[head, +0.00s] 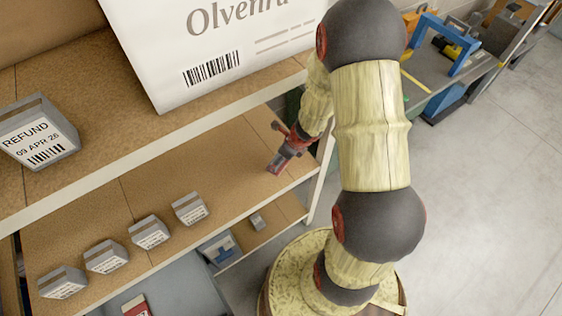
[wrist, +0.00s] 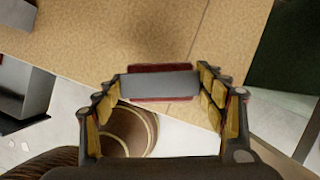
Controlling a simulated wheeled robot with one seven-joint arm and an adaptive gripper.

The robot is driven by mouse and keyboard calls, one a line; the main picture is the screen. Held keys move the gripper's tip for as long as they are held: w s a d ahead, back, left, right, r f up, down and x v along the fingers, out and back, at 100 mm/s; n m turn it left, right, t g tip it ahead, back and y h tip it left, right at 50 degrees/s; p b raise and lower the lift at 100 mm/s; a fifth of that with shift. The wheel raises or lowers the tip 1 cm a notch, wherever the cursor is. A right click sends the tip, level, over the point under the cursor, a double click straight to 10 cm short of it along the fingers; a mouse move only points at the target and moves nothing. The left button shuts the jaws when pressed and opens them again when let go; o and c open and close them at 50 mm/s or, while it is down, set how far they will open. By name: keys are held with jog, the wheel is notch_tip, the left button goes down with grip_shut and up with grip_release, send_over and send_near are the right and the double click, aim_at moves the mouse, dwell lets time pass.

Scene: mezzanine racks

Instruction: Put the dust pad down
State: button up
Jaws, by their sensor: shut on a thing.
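The dust pad (wrist: 160,86) is a flat grey block with dark red edges. In the wrist view it sits between the two yellow-padded fingers of my gripper (wrist: 162,92), which is shut on it. In the head view my gripper (head: 284,160) is over the right end of the middle shelf board (head: 235,135), and the red pad shows small at its tip (head: 277,163). In the wrist view the brown board (wrist: 110,45) lies beyond the pad. I cannot tell whether the pad touches the board.
Several grey labelled boxes (head: 189,208) stand along the front of the middle shelf, left of my gripper. A big white carton (head: 215,40) and a grey REFUND box (head: 37,132) are on the shelf above. Bare board surrounds my gripper. A workbench (head: 455,65) stands at back right.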

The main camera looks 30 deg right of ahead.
jog(key=f, duration=0.1)
jog(key=w+d+f, duration=0.2)
jog(key=shift+d+f+b, duration=0.1)
jog(key=shift+f+b, duration=0.25)
jog(key=shift+f, duration=0.05)
jog(key=shift+w+f+b, duration=0.1)
jog(key=shift+f+b, duration=0.55)
jog(key=shift+f, duration=0.9)
jog(key=shift+f, duration=0.15)
jog(key=o, duration=1.1)
